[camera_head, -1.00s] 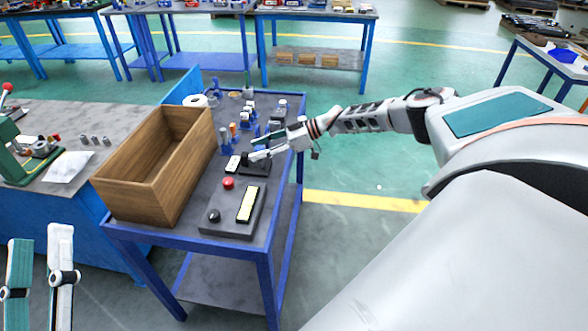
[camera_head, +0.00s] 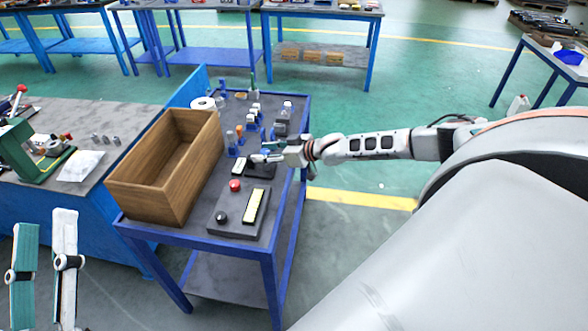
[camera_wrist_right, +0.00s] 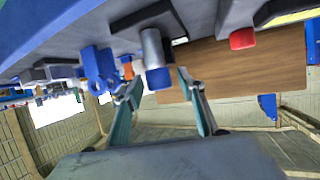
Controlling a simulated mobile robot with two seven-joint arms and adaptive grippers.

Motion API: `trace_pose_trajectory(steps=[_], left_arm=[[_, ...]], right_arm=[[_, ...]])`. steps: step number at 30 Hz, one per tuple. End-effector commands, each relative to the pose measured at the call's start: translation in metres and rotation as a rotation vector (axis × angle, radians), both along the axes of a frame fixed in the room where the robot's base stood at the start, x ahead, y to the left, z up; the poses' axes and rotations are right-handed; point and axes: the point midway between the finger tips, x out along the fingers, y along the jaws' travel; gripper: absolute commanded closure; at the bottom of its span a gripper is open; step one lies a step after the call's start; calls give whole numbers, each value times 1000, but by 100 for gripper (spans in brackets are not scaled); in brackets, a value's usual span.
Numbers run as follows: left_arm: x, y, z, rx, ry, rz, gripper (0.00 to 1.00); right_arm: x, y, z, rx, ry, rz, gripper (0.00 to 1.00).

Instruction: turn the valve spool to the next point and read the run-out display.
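In the right wrist view a silver cylinder with a blue end (camera_wrist_right: 157,62), apparently the valve spool, sits at a dark fixture (camera_wrist_right: 140,22). My right gripper (camera_wrist_right: 160,82) has its two fingers apart, one on each side of the cylinder; small gaps seem to show, and contact is unclear. In the head view my right gripper (camera_head: 262,158) is over a dark block (camera_head: 259,171) on the blue cart, and it hides the spool. A pale display panel (camera_head: 255,206) lies on a dark box beside it; no reading is legible. My left gripper (camera_head: 45,240) is open and empty at lower left.
A wooden box (camera_head: 150,199) stands left of the fixture on the cart. A red button (camera_head: 235,186) and black knob (camera_head: 221,217) are close in front. Blue holders with small parts (camera_head: 233,143) stand behind. Open floor lies right of the cart.

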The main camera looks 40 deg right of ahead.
Motion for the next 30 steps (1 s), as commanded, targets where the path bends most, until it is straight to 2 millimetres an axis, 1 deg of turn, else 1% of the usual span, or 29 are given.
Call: trace_pose_trajectory(steps=[20, 30], left_arm=[[0, 0, 7, 0, 1, 1, 60], [0, 0, 10, -1, 2, 0, 60]], right_arm=[[-1, 2, -1, 3, 1, -164, 60], [-1, 2, 0, 6, 0, -279, 60]])
